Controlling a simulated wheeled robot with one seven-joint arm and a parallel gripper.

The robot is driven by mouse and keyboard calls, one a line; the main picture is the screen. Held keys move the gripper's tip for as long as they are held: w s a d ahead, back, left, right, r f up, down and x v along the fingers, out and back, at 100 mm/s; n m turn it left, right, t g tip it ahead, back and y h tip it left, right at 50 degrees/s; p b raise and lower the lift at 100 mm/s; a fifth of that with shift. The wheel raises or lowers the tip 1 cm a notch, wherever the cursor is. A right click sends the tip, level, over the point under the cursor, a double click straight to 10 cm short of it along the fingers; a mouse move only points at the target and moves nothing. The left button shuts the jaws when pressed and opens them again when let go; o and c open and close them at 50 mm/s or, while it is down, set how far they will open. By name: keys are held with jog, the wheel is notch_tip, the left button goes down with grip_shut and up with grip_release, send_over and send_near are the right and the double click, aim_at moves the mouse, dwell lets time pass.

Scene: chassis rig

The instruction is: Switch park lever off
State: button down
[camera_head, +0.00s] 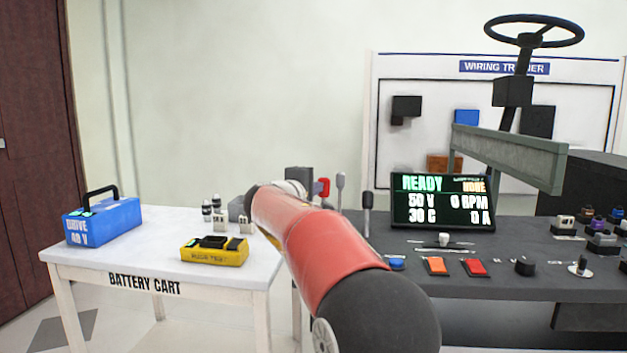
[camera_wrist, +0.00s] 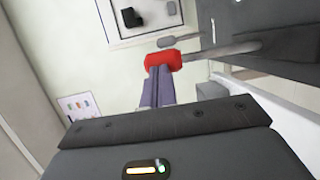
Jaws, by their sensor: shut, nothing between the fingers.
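A lever with a red knob (camera_head: 323,187) stands at the back left of the dark bench, just beyond my arm. It also shows in the wrist view as a red knob (camera_wrist: 163,60) on a grey shaft. My gripper (camera_wrist: 157,72) is shut and empty, its fingertips right at the red knob, touching or nearly so. A grey-topped lever (camera_head: 341,181) and a dark lever (camera_head: 367,201) stand to the right of the red one. No label naming the park lever is readable. My arm hides the lever bases.
A display (camera_head: 443,201) reads READY, with buttons (camera_head: 436,266) and knobs in front of it. A steering wheel (camera_head: 534,30) rises behind. On the left, a white battery cart (camera_head: 150,262) holds a blue battery (camera_head: 103,221) and a yellow tester (camera_head: 214,252).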

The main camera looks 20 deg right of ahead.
jog(key=shift+w+d+r, duration=0.1)
jog(key=shift+w+d, duration=0.35)
jog(key=shift+w, duration=0.2)
jog(key=shift+r, duration=0.1)
